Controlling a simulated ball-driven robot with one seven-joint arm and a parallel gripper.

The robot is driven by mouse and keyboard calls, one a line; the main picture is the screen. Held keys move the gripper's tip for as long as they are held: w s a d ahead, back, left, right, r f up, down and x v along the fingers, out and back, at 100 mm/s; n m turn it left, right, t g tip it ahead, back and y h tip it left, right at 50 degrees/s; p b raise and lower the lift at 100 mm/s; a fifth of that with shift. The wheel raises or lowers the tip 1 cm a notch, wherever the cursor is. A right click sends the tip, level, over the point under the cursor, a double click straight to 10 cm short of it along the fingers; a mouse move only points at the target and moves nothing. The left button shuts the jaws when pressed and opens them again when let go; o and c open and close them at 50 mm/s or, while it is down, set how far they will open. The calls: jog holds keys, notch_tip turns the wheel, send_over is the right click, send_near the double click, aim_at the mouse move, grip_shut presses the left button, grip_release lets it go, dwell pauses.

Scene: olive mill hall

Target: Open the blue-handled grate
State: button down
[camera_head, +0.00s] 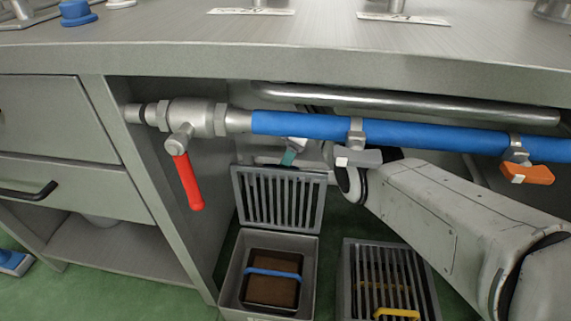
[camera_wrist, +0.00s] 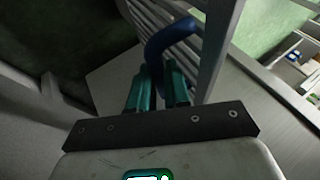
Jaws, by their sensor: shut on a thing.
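The blue-handled grate (camera_head: 236,205) stands raised, nearly upright, at the back edge of an open grey pit box (camera_head: 228,278). Its blue handle (camera_wrist: 158,44) shows in the wrist view beside the grate's bars (camera_wrist: 212,50); in the head view the handle is hidden behind the grate. My gripper (camera_wrist: 157,88) has teal fingers and is shut on the blue handle. In the head view only a teal finger part (camera_head: 289,157) shows above the grate's top edge, under the blue pipe.
A dark brown block or basket with a blue band (camera_head: 273,272) sits in the pit. A yellow-handled grate (camera_head: 352,262) lies flat at right. Overhead run a blue pipe (camera_head: 430,133) and a red-handled valve (camera_head: 186,180), under the counter edge (camera_head: 300,60). Drawers (camera_head: 50,120) stand left.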

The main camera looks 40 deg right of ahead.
jog(key=c, duration=1.2)
grip_release()
jog(key=shift+s+d+f, duration=0.1)
jog(key=shift+s+f, duration=0.25)
jog(key=shift+f, duration=0.1)
jog(key=shift+o, duration=0.5)
jog(key=shift+w+r, duration=0.1)
jog(key=shift+r, duration=0.1)
jog(key=shift+w+r, duration=0.1)
jog(key=shift+a, duration=0.2)
